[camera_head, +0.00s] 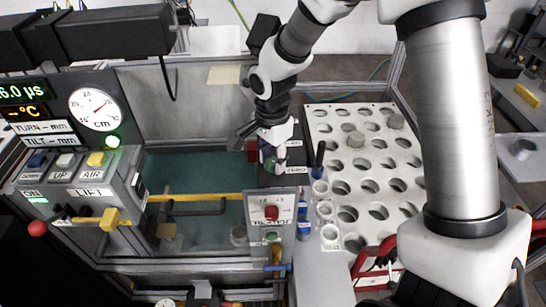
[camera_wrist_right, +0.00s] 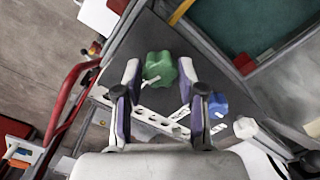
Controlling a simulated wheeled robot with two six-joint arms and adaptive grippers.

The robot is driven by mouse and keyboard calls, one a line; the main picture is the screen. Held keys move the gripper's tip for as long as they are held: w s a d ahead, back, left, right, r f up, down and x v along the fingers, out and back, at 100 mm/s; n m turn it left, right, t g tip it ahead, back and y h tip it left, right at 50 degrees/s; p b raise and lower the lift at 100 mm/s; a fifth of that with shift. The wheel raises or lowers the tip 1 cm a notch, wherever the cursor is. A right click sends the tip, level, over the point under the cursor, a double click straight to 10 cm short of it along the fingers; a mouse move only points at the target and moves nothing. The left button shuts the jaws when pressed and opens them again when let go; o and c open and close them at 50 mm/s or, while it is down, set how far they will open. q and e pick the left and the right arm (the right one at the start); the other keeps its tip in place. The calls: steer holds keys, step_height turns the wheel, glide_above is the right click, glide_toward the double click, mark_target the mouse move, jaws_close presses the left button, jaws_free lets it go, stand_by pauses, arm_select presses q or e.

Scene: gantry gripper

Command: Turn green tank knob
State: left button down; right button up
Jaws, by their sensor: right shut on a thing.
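The green tank knob (camera_wrist_right: 160,67) is a lobed knob on a dark panel, between the two fingers of my right gripper (camera_wrist_right: 159,72) in the wrist view. The fingers are shut on its sides. In the head view my right gripper (camera_head: 274,150) reaches down to the dark box at the tank's right end. There the green knob (camera_head: 270,164) shows only in part, with the fingers over it. My left gripper is not in view.
A blue knob (camera_wrist_right: 218,105) sits close beside the right finger, and a red block (camera_head: 253,151) is left of the gripper. The water tank (camera_head: 195,172) lies to the left. A white perforated rack (camera_head: 322,122) stands right, with small vials (camera_head: 325,208) along its near left side.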

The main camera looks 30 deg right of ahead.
mark_target(271, 161)
steer(key=o, duration=1.1)
steer(key=shift+f, duration=0.1)
steer(key=shift+a, duration=0.15)
steer(key=shift+r, duration=0.2)
step_height(271, 161, up, 12)
steer(key=shift+f, duration=0.1)
